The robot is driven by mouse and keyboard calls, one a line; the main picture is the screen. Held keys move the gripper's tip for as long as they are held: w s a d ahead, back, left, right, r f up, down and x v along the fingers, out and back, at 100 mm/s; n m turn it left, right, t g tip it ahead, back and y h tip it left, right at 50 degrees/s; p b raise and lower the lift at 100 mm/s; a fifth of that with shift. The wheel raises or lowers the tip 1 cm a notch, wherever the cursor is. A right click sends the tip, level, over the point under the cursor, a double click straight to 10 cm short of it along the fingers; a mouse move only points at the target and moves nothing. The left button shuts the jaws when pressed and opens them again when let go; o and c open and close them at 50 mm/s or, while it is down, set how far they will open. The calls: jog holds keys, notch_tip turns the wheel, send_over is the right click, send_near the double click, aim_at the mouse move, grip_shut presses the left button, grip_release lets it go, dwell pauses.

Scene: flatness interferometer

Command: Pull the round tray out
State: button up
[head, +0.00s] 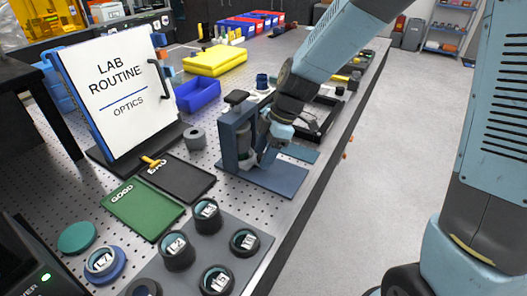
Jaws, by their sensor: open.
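The interferometer is a blue-grey upright frame (229,143) on a flat blue-grey base (285,180) near the bench's right edge. A light cylindrical part shows inside it. My gripper (268,152) is open and reaches down at the frame's right side, close to that part. I cannot tell whether it touches anything. The round tray cannot be made out clearly; my gripper and the frame cover the area inside the device.
A green GOOD mat (142,207) and black BAD tray (174,178) lie left of the device. Several numbered dark round holders stand on a grey plate (254,262) in front. A LAB ROUTINE board (118,90) stands behind. The floor (385,150) at right is clear.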

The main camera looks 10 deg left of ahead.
grip_shut()
dwell(0.6)
